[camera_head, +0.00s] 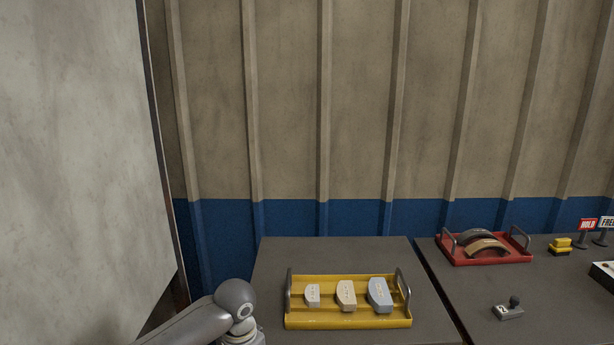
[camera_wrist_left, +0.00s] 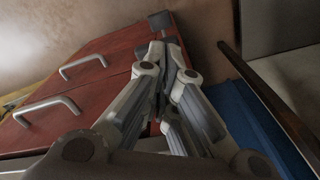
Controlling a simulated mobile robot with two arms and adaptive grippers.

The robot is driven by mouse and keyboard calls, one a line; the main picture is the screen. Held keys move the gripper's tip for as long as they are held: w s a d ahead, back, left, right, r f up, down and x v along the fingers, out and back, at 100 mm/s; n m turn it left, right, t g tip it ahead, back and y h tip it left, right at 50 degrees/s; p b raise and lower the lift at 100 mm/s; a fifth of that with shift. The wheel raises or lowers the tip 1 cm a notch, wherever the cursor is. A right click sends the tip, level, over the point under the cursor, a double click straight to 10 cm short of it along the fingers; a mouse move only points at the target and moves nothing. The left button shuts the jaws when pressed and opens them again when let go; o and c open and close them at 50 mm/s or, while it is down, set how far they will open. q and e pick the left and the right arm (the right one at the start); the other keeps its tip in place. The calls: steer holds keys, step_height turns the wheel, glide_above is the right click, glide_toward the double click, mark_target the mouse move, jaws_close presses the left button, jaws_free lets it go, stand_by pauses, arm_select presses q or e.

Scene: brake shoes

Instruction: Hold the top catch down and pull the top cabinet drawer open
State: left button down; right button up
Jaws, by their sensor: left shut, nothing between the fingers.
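In the left wrist view a red cabinet (camera_wrist_left: 112,92) fills the left and middle, tilted in the picture. Two grey bar handles show on its drawer fronts: one higher (camera_wrist_left: 83,65) and one lower (camera_wrist_left: 47,109). A dark grey block (camera_wrist_left: 160,21), which looks like a catch, sits at the cabinet's upper edge. My left gripper (camera_wrist_left: 166,52) is shut and empty, its fingertips just below that block; I cannot tell whether they touch it. Which handle belongs to the top drawer is unclear. The head view shows neither the cabinet nor either gripper. My right gripper is out of view.
A yellow tray (camera_head: 348,322) with three blocks stands on a grey table. A red tray (camera_head: 490,261) with curved shoes, a yellow object (camera_head: 560,245), a small lever (camera_head: 509,311) and HOLD (camera_head: 588,225) and FREE (camera_head: 607,223) signs stand to the right. A large pale panel (camera_head: 80,150) fills the left.

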arm_select(q)
steer(key=shift+f, duration=0.15)
steer(key=shift+f, duration=2.45)
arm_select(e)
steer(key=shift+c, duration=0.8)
